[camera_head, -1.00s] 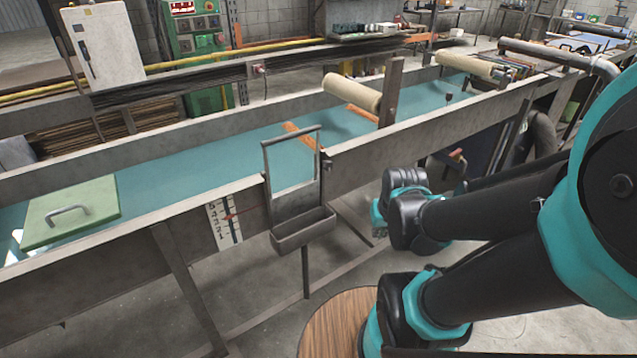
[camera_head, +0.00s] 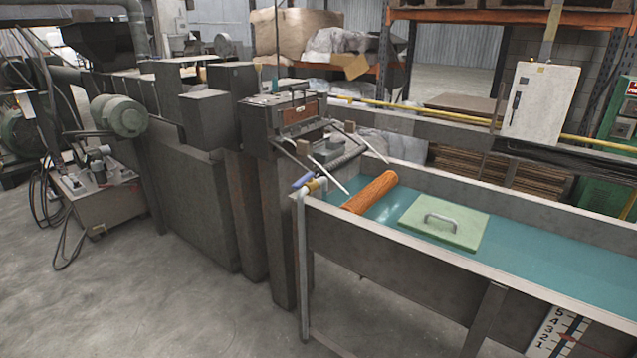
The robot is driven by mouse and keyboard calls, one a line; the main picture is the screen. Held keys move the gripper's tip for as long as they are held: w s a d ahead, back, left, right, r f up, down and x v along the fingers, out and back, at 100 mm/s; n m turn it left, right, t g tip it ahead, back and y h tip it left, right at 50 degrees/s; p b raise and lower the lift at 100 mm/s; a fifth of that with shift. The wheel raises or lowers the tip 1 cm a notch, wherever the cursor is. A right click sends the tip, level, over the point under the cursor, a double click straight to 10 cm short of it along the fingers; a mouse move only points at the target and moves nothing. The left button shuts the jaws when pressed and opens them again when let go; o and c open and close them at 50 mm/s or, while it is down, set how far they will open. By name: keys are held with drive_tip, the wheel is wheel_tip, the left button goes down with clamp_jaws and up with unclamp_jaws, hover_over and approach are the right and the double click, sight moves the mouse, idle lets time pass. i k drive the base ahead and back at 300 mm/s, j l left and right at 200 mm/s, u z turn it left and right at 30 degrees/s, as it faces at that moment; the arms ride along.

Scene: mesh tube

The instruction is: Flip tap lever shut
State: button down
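A small tap with a brass-coloured body (camera_head: 315,186) sits at the left end of the water trough, on top of a pale upright pipe (camera_head: 303,265). Its blue lever (camera_head: 301,180) points to the left and slightly down, and looks roughly in line with the pipe's short top run. The tap is small here, so I cannot tell for sure whether it is open. My gripper and arm are out of view.
The long trough (camera_head: 400,262) of blue-green water runs to the right, with a green handled lid (camera_head: 460,233) and an orange roller (camera_head: 370,192). Grey machine housings (camera_head: 205,215) stand left of the tap. The floor (camera_head: 160,310) in front is clear.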

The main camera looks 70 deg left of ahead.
sight(309, 177)
drive_tip(key=u, duration=2.65)
